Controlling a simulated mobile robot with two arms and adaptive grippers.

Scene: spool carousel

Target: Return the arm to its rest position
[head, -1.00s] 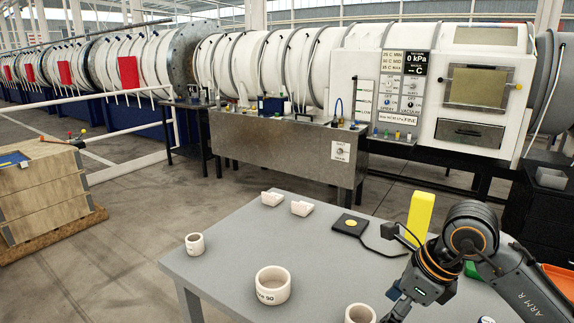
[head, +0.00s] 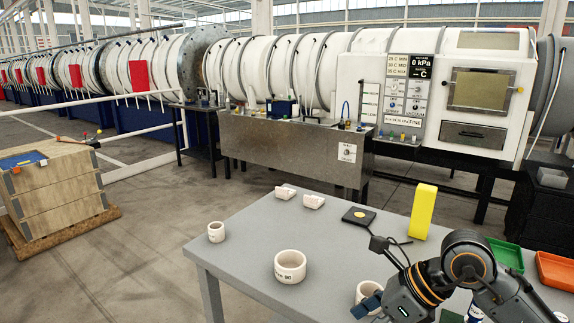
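My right arm (head: 468,262) comes in at the lower right, bent over the near right part of the grey table (head: 235,258). Its gripper (head: 367,306) is at the bottom edge of the head view, where a dark blue-grey finger part overlaps a white cup (head: 371,288). The rest of this gripper is cut off or hidden by the arm, so I cannot tell whether it is open or shut, or whether it touches the cup. My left arm and gripper are not in view.
The table holds a labelled white pot (head: 290,267), a small cup (head: 216,232), two white blocks (head: 285,192), a black pad with a yellow button (head: 359,216), a yellow block (head: 424,211), a green tray (head: 506,252) and an orange tray (head: 556,271). The left middle is clear.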

